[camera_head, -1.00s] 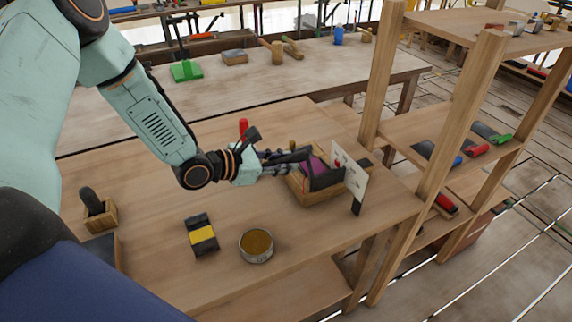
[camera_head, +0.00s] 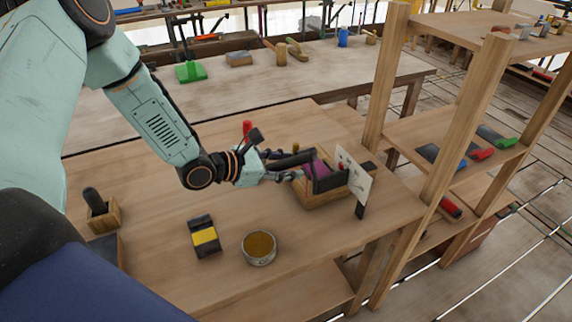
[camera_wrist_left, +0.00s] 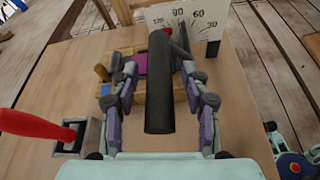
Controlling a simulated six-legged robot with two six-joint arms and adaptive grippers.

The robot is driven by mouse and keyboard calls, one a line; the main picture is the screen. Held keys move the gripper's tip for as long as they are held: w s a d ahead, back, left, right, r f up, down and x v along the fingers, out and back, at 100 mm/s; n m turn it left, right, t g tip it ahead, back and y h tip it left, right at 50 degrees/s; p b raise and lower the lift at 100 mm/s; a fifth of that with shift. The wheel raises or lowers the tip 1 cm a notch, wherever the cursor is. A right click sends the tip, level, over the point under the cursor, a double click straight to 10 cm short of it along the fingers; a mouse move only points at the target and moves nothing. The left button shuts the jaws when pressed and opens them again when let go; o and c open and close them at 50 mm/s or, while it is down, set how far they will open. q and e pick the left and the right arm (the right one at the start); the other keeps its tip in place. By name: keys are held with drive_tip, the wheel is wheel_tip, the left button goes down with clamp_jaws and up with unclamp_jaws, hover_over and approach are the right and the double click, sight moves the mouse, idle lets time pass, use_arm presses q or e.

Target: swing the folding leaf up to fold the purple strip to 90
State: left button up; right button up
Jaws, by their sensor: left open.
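The folding fixture (camera_head: 318,198) is a wooden block on the bench, with a dark upright panel (camera_head: 330,183). The purple strip (camera_head: 317,168) lies at the panel; part of it shows left of the handle in the left wrist view (camera_wrist_left: 140,62). A thick black cylindrical handle (camera_wrist_left: 160,90) extends toward my arm and hides much of the fixture. My left gripper (camera_head: 284,166) is open, its fingers on either side of the handle in the left wrist view (camera_wrist_left: 160,78). Finger contact cannot be told. The leaf's exact angle is unclear.
A white angle card (camera_head: 355,178) stands behind the fixture, its marks including 60 and 30. A red-handled item (camera_wrist_left: 35,124) stands left of my gripper. A round tin (camera_head: 259,248) and a black-yellow block (camera_head: 204,236) sit nearer. A wooden shelf (camera_head: 445,160) rises right.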

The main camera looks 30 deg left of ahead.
sight(272, 164)
use_arm(q)
drive_tip(key=shift+r, duration=0.15)
drive_tip(key=shift+v, duration=1.85)
drive_tip(key=shift+s+a+r, duration=0.25)
drive_tip(key=shift+s+a, duration=0.1)
drive_tip(key=shift+s, duration=0.2)
drive_tip(key=shift+s+a+r, duration=0.25)
drive_tip(key=shift+s+a, duration=0.15)
drive_tip(key=shift+a, duration=0.05)
drive_tip(key=shift+s+a+r, duration=0.15)
drive_tip(key=shift+s, duration=0.4)
